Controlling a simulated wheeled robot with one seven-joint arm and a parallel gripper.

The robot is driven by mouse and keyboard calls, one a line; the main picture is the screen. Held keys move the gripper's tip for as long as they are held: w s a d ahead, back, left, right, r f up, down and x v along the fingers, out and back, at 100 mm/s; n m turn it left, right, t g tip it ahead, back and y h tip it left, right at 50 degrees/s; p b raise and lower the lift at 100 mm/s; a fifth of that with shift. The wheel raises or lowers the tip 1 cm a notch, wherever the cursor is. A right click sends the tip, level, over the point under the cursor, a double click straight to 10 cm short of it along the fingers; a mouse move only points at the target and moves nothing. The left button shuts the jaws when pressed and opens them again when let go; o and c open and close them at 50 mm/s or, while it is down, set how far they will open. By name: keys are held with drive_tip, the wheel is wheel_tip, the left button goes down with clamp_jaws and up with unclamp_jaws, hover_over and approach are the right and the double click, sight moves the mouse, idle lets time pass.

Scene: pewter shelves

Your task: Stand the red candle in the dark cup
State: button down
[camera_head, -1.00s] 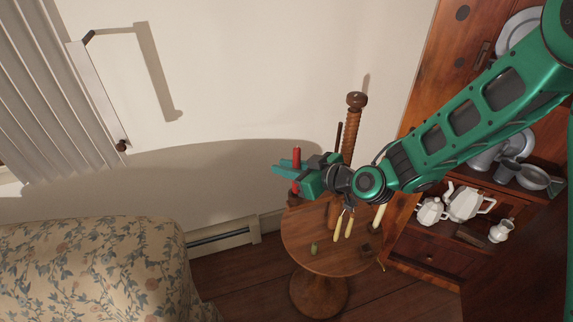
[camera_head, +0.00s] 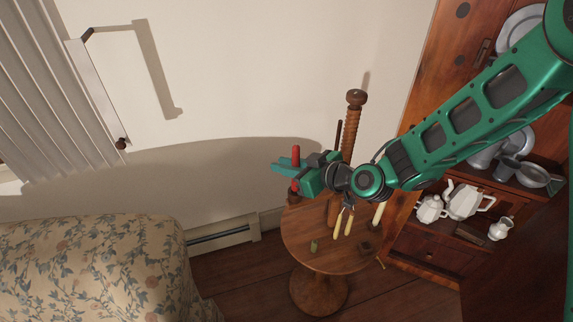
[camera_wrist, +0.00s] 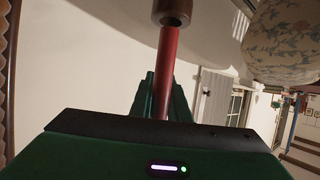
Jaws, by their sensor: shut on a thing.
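The red candle (camera_head: 296,153) stands about upright in my gripper (camera_head: 293,172), which is shut on it. Its lower end shows just below the fingers. A dark brown cup (camera_head: 293,198) stands near the back left edge of the round table, directly below the candle in the head view. In the wrist view, the candle (camera_wrist: 166,70) runs from between my fingers (camera_wrist: 160,95) up to the mouth of the brown cup (camera_wrist: 172,10). I cannot tell whether its end is inside the cup or just short of it.
The round wooden table (camera_head: 330,262) also holds a short green candle (camera_head: 314,245), several cream candles (camera_head: 379,213) and a small dark holder (camera_head: 365,247). A tall turned wooden post (camera_head: 352,130) rises behind my wrist. A shelf with white pots (camera_head: 465,202) stands right.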

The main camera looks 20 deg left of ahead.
drive_tip(key=shift+f, duration=1.5)
idle(1.2)
drive_tip(key=c, duration=1.6)
unclamp_jaws()
drive_tip(key=shift+d, duration=0.1)
